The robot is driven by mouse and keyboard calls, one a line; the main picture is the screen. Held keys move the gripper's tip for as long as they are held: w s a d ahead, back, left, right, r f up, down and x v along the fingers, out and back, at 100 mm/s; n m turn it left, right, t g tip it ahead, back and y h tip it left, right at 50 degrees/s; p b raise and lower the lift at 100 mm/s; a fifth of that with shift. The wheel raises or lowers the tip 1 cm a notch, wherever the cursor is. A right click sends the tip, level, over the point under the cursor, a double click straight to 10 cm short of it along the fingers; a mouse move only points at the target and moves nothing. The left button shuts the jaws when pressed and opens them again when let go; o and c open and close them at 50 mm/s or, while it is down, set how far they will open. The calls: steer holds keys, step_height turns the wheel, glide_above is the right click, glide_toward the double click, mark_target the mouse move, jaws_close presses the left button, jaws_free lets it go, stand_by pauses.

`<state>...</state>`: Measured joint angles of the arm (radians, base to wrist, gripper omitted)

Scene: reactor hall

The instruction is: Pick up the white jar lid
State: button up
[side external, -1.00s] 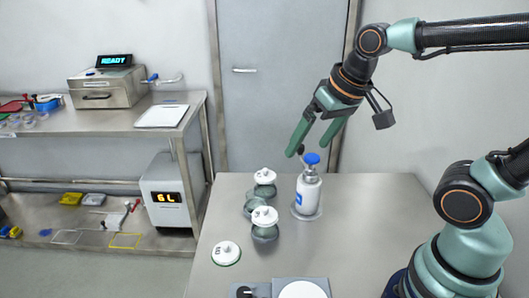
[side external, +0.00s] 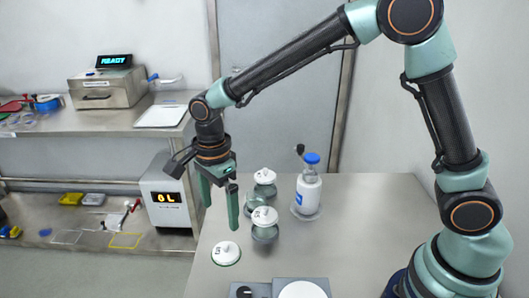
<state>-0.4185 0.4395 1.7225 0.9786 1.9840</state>
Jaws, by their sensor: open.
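The white jar lid (side external: 226,254) lies flat on the steel table near its left front edge, with its knob and dark markings facing up. My gripper (side external: 220,217) points down above the lid, open and empty, its green fingertips a little apart from it. A lidded glass jar (side external: 265,232) stands to the right of the lid. Another lidded jar (side external: 264,189) stands farther back. A jar without a visible lid (side external: 250,209) stands between them, partly hidden by the gripper and the front jar.
A white bottle with a blue cap (side external: 309,191) stands right of the jars. A grey device with a round white plate (side external: 303,290) is at the table's front. The right part of the table (side external: 370,220) is clear. A side bench (side external: 180,125) stands at the left.

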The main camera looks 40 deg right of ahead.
glide_above(225, 244)
steer(key=f, duration=0.6)
steer(key=shift+s+a+f, duration=0.2)
steer(key=shift+a+f, duration=0.05)
steer(key=shift+f, duration=0.1)
steer(key=shift+w+d+f, duration=0.1)
steer(key=shift+d+f, duration=0.05)
steer(key=shift+f, duration=1.2)
steer(key=shift+d+f, duration=0.1)
steer(key=shift+f, duration=1.2)
steer(key=shift+c, duration=0.3)
steer(key=c, duration=1.3)
steer(key=shift+c, duration=0.2)
steer(key=shift+r, duration=0.1)
